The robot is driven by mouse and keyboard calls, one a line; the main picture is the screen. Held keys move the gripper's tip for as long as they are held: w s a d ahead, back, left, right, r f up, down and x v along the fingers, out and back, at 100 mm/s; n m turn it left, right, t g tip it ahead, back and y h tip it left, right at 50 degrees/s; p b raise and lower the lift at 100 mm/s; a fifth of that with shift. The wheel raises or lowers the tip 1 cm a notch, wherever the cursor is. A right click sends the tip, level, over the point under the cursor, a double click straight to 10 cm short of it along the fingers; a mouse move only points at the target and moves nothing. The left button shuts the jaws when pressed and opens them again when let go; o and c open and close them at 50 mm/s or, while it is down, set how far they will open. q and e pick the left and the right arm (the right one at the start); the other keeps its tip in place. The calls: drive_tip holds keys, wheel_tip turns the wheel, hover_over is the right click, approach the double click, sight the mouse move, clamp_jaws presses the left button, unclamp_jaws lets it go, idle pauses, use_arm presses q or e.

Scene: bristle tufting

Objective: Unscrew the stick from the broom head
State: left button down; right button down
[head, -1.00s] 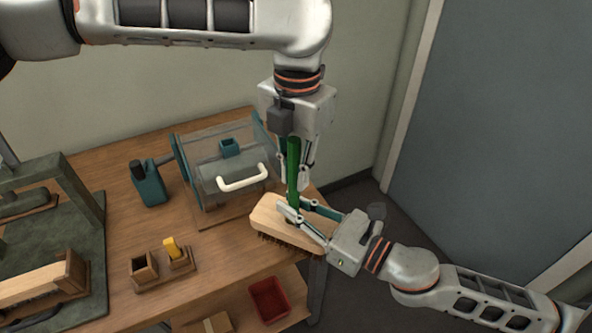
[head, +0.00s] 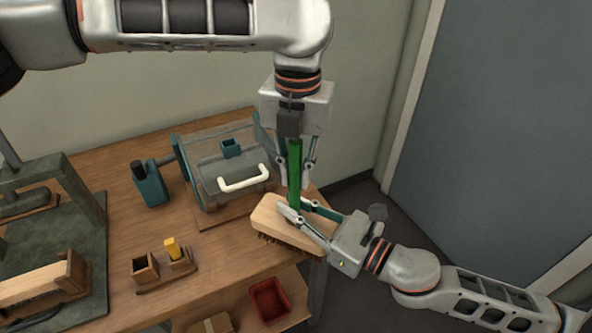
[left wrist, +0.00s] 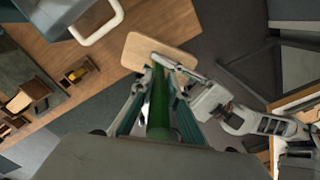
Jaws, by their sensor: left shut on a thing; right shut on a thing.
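The green stick (head: 295,174) stands upright above the wooden broom head (head: 270,216), which has dark bristles beneath and lies level over the table's right end. My left gripper (head: 296,166) comes down from above and is shut on the stick's upper part. My right gripper (head: 297,209) comes in from the right and is shut at the broom head, by the stick's foot; its fingers hide the joint there. In the left wrist view the stick (left wrist: 158,110) runs between the left fingers toward the broom head (left wrist: 138,48).
A clear-covered box with a white handle (head: 243,180) stands behind left. A teal bottle-like device (head: 150,184), a small wooden holder with a yellow piece (head: 171,247) and a dark green press frame (head: 75,195) stand further left. A red bin (head: 270,299) sits on the lower shelf.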

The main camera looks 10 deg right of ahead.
use_arm(q)
drive_tip(key=shift+s+d, duration=0.25)
drive_tip(key=shift+s, duration=0.1)
drive_tip(key=c, duration=2)
unclamp_jaws()
drive_tip(key=shift+o, duration=0.2)
drive_tip(key=shift+w+a, duration=0.1)
drive_tip(key=shift+w, duration=0.05)
